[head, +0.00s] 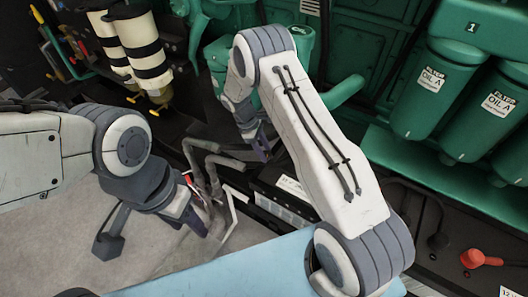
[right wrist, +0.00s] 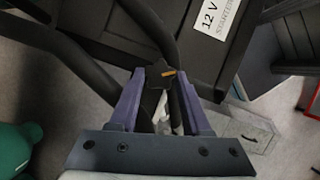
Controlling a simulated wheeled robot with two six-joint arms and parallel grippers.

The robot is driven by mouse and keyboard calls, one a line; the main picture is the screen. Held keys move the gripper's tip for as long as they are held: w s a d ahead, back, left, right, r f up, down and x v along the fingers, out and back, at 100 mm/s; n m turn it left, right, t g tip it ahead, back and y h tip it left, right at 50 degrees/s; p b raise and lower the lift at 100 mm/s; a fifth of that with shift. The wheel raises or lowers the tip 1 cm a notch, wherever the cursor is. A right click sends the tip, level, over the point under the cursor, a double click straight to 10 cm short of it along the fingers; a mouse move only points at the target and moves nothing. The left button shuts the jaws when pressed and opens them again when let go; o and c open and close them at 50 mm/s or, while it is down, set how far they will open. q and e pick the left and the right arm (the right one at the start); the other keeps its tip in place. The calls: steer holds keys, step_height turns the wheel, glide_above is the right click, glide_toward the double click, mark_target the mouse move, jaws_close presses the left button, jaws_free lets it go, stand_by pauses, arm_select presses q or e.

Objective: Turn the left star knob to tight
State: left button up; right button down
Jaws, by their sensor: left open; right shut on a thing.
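A dark star knob (right wrist: 153,78) with a small orange mark sits between the purple fingertips of my right gripper (right wrist: 160,80) in the right wrist view. The gripper is shut on it. Its lower part is hidden by the fingers, and I cannot tell from its look how tight it is. In the head view my right gripper (head: 262,150) points down beside the grey pipes, and the knob cannot be made out there. My left gripper (head: 192,215) is open and empty, lower left of the pipes, apart from the knob.
Bent grey pipes (head: 208,175) stand between my grippers. A black battery box (head: 285,190) with a white label lies right of them; its 12 V label (right wrist: 212,18) shows in the right wrist view. Green oil filters (head: 430,90) and a red-capped terminal (head: 478,259) are at right.

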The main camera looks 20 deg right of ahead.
steer(key=m+g+y, duration=0.1)
steer(key=m, duration=0.2)
steer(key=shift+w+d+m+b, duration=0.1)
steer(key=shift+d+m+b, duration=0.05)
steer(key=shift+m+b, duration=0.2)
steer(key=shift+d+m+y+b, duration=0.1)
steer(key=shift+m+y+b, duration=0.4)
steer(key=shift+m, duration=0.95)
steer(key=shift+c, duration=1.8)
jaws_free()
steer(key=shift+w+r, duration=0.1)
steer(key=b+v, duration=0.1)
steer(key=v, duration=0.9)
steer(key=shift+w+g, duration=0.2)
steer(key=shift+g, duration=0.1)
steer(key=shift+d+r, duration=0.1)
